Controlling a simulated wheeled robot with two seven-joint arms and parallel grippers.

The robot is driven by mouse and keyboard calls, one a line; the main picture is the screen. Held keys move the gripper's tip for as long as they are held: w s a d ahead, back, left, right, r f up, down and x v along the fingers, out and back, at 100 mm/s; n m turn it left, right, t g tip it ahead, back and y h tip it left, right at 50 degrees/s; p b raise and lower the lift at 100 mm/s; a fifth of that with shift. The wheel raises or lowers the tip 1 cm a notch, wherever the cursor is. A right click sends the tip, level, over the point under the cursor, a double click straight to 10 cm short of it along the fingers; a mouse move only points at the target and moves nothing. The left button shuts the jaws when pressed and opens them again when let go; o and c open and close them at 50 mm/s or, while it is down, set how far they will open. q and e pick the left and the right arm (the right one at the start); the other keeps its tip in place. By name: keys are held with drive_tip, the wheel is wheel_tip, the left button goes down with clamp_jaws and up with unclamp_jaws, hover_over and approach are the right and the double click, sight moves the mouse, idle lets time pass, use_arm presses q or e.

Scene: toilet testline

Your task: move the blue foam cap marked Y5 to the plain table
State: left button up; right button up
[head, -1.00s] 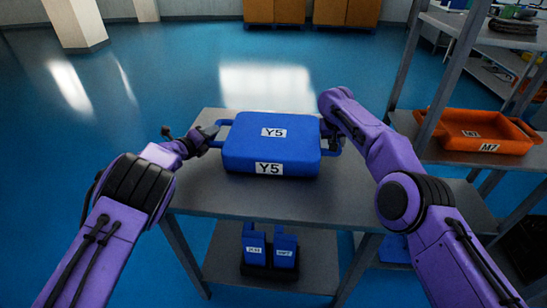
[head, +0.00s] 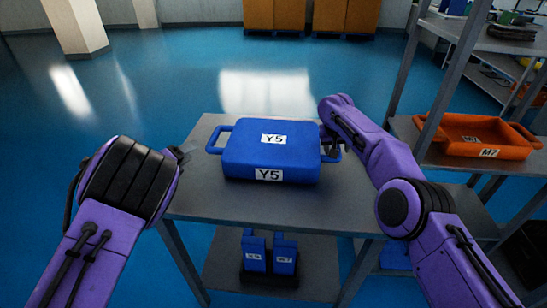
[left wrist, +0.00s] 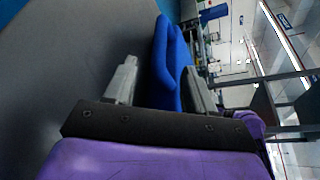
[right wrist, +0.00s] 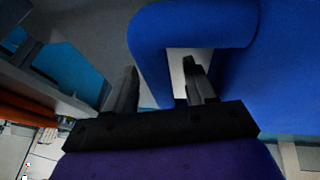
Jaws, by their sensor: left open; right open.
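The blue foam cap marked Y5 (head: 270,152) rests on the grey table (head: 225,203), with a looped handle at each side. My left gripper (head: 187,153) is open and empty, a little left of the cap's left handle and mostly hidden behind my forearm. In the left wrist view the blue cap (left wrist: 170,60) shows beyond the open fingers (left wrist: 160,85). My right gripper (right wrist: 162,85) is open at the cap's right handle (right wrist: 150,45); one finger shows in the handle's opening and the other outside it. I cannot tell whether they touch it.
An orange tray marked M7 (head: 490,152) sits on a rack shelf at the right. Blue pieces (head: 270,252) stand on the table's lower shelf. A grey rack post (head: 460,75) rises right of my right arm. The tabletop in front of the cap is clear.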

drive_tip(key=v, duration=1.2)
drive_tip(key=shift+a+f, duration=0.1)
drive_tip(key=shift+a, duration=0.05)
